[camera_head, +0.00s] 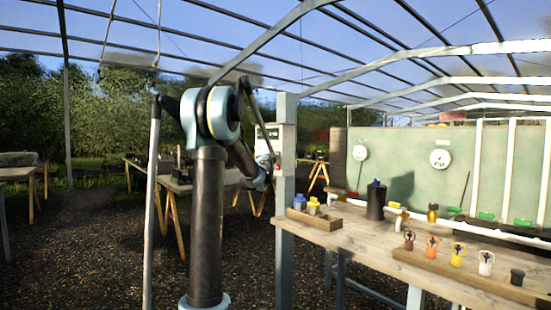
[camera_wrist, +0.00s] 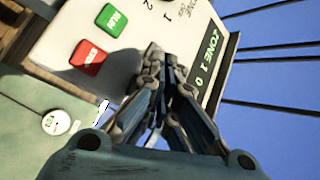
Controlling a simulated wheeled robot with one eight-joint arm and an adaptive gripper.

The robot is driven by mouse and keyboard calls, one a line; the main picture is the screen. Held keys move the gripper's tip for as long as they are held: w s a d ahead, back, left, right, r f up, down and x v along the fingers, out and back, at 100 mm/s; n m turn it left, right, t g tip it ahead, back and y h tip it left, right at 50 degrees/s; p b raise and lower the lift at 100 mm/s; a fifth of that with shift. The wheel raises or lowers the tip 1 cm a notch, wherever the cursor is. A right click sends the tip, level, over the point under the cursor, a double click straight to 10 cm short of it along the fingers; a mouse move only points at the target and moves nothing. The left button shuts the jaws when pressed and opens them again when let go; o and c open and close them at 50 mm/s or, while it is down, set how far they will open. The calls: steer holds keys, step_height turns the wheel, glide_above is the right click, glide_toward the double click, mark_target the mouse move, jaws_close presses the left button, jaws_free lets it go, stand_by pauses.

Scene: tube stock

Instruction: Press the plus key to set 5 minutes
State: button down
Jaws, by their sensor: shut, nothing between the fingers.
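The control box (camera_head: 272,133) is mounted on a pale post in the head view. In the wrist view its cream face (camera_wrist: 125,55) fills the upper middle, turned on its side. It has a green key (camera_wrist: 112,20), a red key (camera_wrist: 89,57) and a dark display (camera_wrist: 207,58) reading "ZONE 1" and what looks like 0. My gripper (camera_wrist: 153,52) is shut and empty, its fingertips over the panel between the coloured keys and the display. No plus key shows; the fingers cover part of the panel. Contact cannot be told.
The pale post (camera_head: 286,185) stands at the corner of a wooden bench (camera_head: 345,238). The bench carries a dark canister (camera_head: 376,203), a small tray of bottles and a row of coloured fittings. Round gauges (camera_head: 440,158) hang on the green wall. Other tables stand behind my arm.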

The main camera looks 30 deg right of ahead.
steer(key=shift+d, duration=0.15)
steer(key=shift+s+d+r, duration=0.1)
steer(key=shift+d, duration=0.25)
steer(key=shift+d, duration=0.35)
stand_by(0.7)
stand_by(0.4)
steer(key=shift+a, duration=0.8)
steer(key=shift+s+a, duration=0.2)
steer(key=shift+a, duration=2.3)
